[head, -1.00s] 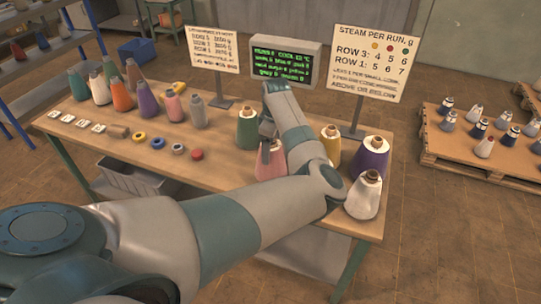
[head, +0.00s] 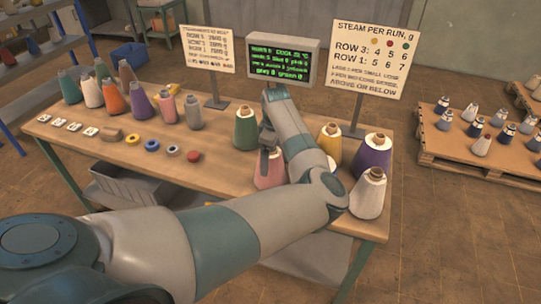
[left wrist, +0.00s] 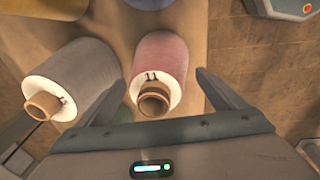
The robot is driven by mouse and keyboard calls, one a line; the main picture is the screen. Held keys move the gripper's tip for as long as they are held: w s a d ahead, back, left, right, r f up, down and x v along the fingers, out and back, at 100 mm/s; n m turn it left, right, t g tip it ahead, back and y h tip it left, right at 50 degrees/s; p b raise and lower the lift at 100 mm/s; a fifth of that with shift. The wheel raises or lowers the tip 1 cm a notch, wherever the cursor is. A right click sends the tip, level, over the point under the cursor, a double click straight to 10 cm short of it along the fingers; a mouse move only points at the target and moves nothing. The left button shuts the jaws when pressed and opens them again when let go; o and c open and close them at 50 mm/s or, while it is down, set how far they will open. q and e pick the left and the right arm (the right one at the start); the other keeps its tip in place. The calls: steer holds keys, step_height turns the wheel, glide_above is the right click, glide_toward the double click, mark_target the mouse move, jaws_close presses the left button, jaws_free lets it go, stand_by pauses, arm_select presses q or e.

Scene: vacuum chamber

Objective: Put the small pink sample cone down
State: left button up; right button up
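A pink cone (head: 269,172) stands near the front edge of the wooden table (head: 225,158), partly hidden by my left arm. My left gripper (head: 268,140) is directly above it, pointing down. In the left wrist view the pink cone (left wrist: 163,64) shows its pale top, marked 11, and its brown tube. It lies between the spread fingers of the left gripper (left wrist: 160,95), with gaps on both sides. Another, smaller-looking pink cone (head: 168,107) stands in the back-left row. My right gripper is not in view.
A green cone (head: 246,130) stands behind the pink one. Yellow (head: 330,143), purple (head: 372,155) and white (head: 367,196) cones stand to the right. Small rings and tags lie at the left. Two sign boards and a screen (head: 281,62) stand at the back.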

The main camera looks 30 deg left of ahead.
arm_select(q)
steer(key=shift+r, duration=0.1)
steer(key=shift+r, duration=0.1)
steer(key=shift+r, duration=0.25)
steer(key=r+b, duration=0.1)
steer(key=r, duration=0.2)
steer(key=r+b, duration=0.2)
steer(key=r, duration=0.1)
steer(key=d+r+b, duration=0.1)
steer(key=r, duration=0.2)
steer(key=shift+s+r, duration=0.3)
steer(key=shift+r, duration=0.05)
steer(key=shift+s+d+r, duration=0.1)
steer(key=shift+d+r, duration=0.05)
steer(key=shift+r, duration=0.65)
